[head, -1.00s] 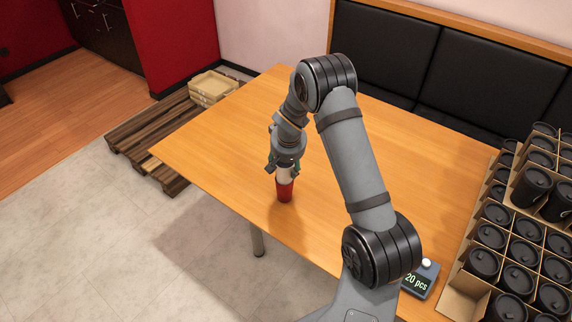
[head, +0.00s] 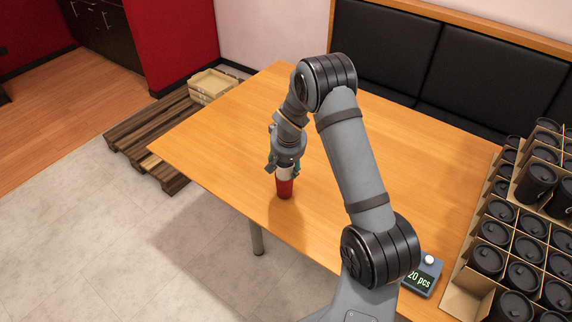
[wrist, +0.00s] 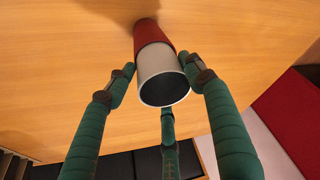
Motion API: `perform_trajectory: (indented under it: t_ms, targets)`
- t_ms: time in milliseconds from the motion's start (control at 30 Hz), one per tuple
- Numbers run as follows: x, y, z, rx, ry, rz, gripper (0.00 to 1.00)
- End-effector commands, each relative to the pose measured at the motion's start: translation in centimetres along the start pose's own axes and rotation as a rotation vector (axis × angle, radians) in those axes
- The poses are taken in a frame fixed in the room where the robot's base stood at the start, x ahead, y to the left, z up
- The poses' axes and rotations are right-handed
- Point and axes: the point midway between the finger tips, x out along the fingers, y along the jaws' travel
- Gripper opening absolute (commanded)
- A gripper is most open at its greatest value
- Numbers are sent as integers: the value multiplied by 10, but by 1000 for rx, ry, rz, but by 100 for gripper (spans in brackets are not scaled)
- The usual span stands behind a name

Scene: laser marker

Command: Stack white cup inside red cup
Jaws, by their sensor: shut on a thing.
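The red cup (head: 285,189) stands upright on the wooden table, near its front edge. The white cup (head: 284,173) sits in the mouth of the red cup, with its upper part standing out above the red rim. In the wrist view the white cup (wrist: 163,75) shows its open dark mouth, and the red cup (wrist: 152,34) is beyond it. My gripper (head: 284,168) points down over the cups. Its green fingers (wrist: 163,82) are shut around the white cup. How deep the white cup sits is hidden inside the red cup.
The table (head: 230,135) is clear around the cups. At the right are cardboard dividers with several black lidded cups (head: 487,259) and a counter box reading 20 pcs (head: 421,277). A pallet (head: 150,140) with a beige crate (head: 212,84) lies beyond the left edge.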

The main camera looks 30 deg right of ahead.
Motion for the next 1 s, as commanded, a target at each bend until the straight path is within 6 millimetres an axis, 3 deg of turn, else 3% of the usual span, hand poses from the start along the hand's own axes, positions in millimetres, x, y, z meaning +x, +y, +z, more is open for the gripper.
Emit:
perform_trajectory:
  t_ms: [167,200,500,767,1000]
  targets:
    - [5,0,2,0,1,0,42]
    - [4,0,1,1,1,0,53]
    - [4,0,1,1,0,0,71]
    - [4,0,1,1,0,0,74]
    - [4,0,2,1,0,0,88]
